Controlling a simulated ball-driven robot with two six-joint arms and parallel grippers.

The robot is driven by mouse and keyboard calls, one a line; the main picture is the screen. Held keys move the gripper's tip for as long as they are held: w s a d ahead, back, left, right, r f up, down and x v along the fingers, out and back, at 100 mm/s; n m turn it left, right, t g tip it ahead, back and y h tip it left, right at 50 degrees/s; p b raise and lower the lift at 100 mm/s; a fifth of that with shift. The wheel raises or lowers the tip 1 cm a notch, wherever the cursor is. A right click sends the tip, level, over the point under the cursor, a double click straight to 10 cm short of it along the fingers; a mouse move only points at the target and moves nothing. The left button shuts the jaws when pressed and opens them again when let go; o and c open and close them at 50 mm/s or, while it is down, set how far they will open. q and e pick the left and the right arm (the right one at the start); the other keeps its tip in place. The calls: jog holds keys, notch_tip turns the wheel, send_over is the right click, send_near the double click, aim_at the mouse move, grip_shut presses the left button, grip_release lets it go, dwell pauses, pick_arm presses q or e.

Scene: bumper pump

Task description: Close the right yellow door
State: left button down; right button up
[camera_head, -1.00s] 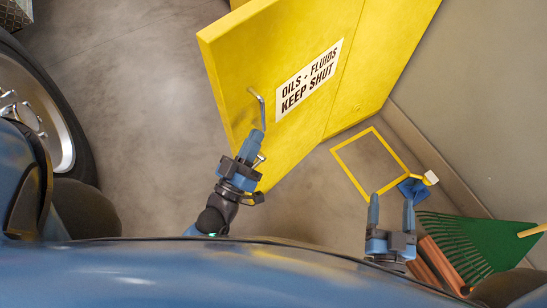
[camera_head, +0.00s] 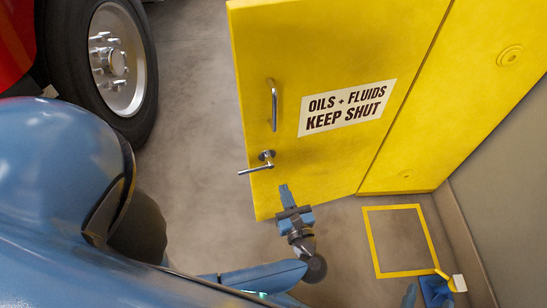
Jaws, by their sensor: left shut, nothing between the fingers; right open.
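The yellow door (camera_head: 330,60) carries a white "OILS + FLUIDS KEEP SHUT" sign (camera_head: 347,107). It stands swung out, with its free edge at the left and a seam at its right against another yellow panel (camera_head: 470,110). A vertical pull handle (camera_head: 273,105) and a lever handle (camera_head: 262,165) sit near the free edge. My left gripper (camera_head: 284,190) is shut and empty, in front of the door's lower part, below the lever; contact cannot be told. My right gripper (camera_head: 411,295) is open at the bottom edge, mostly cut off.
A large wheel (camera_head: 120,60) of a red vehicle (camera_head: 15,45) stands at upper left. Bare floor (camera_head: 195,120) lies left of the door.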

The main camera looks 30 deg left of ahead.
aim_at(267, 147)
pick_arm(q)
jog(key=shift+n, duration=0.3)
jog(key=x, duration=1.4)
jog(key=shift+a+p, duration=0.1)
jog(key=shift+p, duration=0.2)
jog(key=shift+a, duration=0.15)
